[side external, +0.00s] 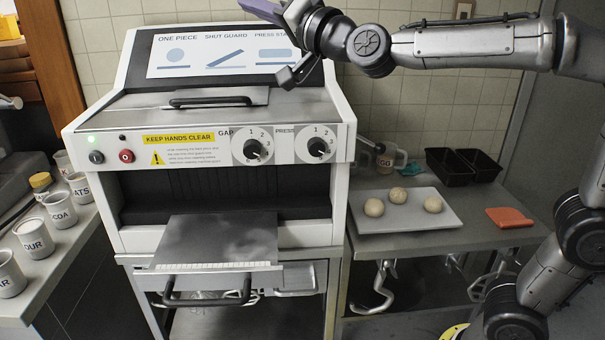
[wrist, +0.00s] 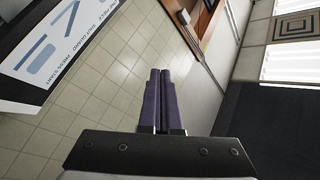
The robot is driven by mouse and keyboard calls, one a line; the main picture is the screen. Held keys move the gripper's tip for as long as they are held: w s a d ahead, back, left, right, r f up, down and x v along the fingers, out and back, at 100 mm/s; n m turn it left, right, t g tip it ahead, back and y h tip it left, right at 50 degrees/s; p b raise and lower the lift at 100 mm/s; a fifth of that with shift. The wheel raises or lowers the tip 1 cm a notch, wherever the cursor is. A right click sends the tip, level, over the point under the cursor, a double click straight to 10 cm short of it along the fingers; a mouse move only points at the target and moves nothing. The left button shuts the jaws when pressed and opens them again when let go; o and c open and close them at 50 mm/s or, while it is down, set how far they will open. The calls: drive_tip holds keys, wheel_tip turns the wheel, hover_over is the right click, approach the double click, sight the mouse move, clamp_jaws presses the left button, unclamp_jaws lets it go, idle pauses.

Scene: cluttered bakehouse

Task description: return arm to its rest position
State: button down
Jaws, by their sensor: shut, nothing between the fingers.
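My gripper (wrist: 160,75) shows in the wrist view with its two purple fingers side by side and closed, nothing between them. In the side external view my gripper (side external: 266,10) is at the top edge, raised in front of the instruction panel of the machine and partly cut off by the frame. My arm reaches in from the right, with its forearm roughly level and high above the bench.
A white dough machine (side external: 215,190) with knobs and a handled lid stands below my gripper. On the bench at right are a tray (side external: 408,221) with 3 dough balls, black tins (side external: 478,165) and an orange scraper (side external: 509,217). Labelled canisters (side external: 33,238) stand at left.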

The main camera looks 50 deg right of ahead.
drive_tip(key=s+d+f+n+g, duration=0.2)
drive_tip(key=s+f+g, duration=0.3)
drive_tip(key=s+f, duration=0.5)
drive_tip(key=s+d+f+n+g, duration=0.2)
drive_tip(key=s+f+g, duration=0.3)
drive_tip(key=s+f, duration=0.6)
drive_tip(key=s+d+f+n+g, duration=0.2)
drive_tip(key=s+f+n+g, duration=0.2)
drive_tip(key=s+f, duration=0.6)
wheel_tip(320, 180, down, 2)
drive_tip(key=shift+s+d+f+n+g, duration=0.1)
drive_tip(key=shift+s+d+n+g, duration=0.15)
drive_tip(key=shift+g, duration=0.25)
drive_tip(key=shift+a, duration=0.1)
